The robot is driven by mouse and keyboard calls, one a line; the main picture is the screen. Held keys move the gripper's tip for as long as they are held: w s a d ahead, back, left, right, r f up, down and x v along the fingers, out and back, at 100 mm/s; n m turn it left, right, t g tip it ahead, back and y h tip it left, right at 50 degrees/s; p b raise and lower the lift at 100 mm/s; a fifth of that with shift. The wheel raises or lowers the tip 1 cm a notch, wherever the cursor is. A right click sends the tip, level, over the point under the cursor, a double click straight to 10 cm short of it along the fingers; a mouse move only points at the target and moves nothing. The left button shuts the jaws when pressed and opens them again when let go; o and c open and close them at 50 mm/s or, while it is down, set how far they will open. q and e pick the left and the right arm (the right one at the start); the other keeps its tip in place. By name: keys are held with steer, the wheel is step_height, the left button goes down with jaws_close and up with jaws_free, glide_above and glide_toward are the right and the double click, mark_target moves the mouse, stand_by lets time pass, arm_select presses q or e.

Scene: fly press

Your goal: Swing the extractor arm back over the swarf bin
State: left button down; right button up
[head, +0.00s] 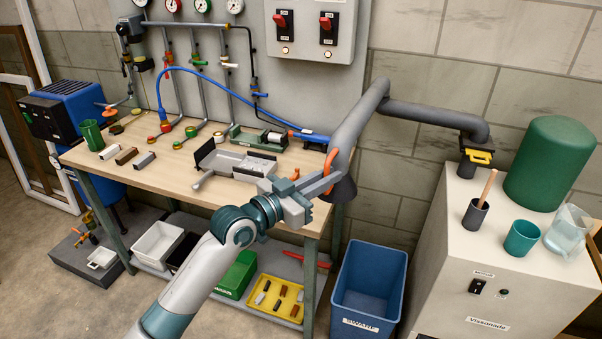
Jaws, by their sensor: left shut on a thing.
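The extractor arm (430,114) is a thick dark grey pipe. It runs left from a collar on the white cabinet, bends, and slopes down to a flared hood (343,188). The hood hangs at the bench's right end, up and left of the swarf bin in the picture. An orange handle (331,160) is on the hood's left side. My left gripper (325,180) is shut on this handle; its fingers partly cover the hood. The swarf bin (362,322) is blue, open-topped and labelled, on the floor between bench and cabinet. My right gripper is out of view.
The wooden bench (226,200) holds a grey tray (238,162), small blocks and a green cup (92,135). The white cabinet (455,240) carries cups, a glass jug (568,230) and a green cylinder (548,163). The space above the bin looks clear.

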arm_select(q)
steer(key=shift+s+d+r, duration=0.15)
steer(key=shift+s+d, duration=0.15)
steer(key=shift+d, duration=0.25)
steer(key=shift+a, duration=0.1)
steer(key=c, duration=1.8)
jaws_free()
steer(key=shift+a, duration=0.1)
steer(key=b+v, duration=0.5)
steer(key=v, duration=1.2)
steer(key=shift+b, duration=0.3)
